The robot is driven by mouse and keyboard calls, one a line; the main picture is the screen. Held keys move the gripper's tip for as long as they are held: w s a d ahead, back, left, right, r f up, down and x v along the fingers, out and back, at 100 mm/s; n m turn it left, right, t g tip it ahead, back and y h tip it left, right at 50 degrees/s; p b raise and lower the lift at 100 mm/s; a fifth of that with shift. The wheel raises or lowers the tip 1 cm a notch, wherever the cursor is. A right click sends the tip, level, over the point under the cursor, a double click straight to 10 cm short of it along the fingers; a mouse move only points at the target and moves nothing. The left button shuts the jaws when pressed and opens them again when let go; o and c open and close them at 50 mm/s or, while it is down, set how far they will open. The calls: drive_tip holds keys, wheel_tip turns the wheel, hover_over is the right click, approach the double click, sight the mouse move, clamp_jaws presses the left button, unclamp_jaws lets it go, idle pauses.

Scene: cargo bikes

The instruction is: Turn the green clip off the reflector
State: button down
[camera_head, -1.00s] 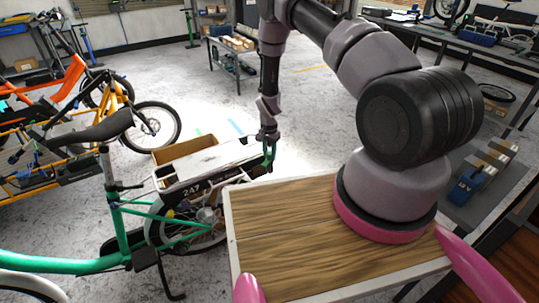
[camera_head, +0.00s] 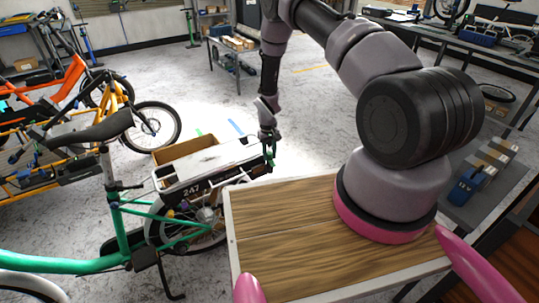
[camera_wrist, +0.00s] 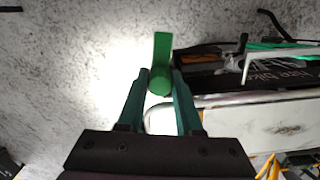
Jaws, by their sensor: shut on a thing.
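The green clip (camera_wrist: 161,64) shows in the wrist view, with a long flat part pointing up the picture and a rounded end between my fingers. My gripper (camera_wrist: 160,76) is shut on it with two teal fingers, one on each side. In the head view my gripper (camera_head: 270,160) points down at the rear right end of the green bike's carrier (camera_head: 222,170). The clip is too small there to tell from the fingers. I cannot tell whether the clip still touches the bike.
Orange (camera_head: 45,88) and yellow bikes stand farther left. A workbench (camera_head: 465,45) is at the right back. The floor behind my gripper is clear.

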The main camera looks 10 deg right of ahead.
sight(268, 153)
drive_tip(key=shift+n, duration=1.1)
drive_tip(key=c, duration=0.6)
unclamp_jaws()
drive_tip(key=r, duration=1)
drive_tip(key=shift+w+a+r, duration=0.15)
drive_tip(key=shift+a+r, duration=0.05)
drive_tip(key=shift+r, duration=0.2)
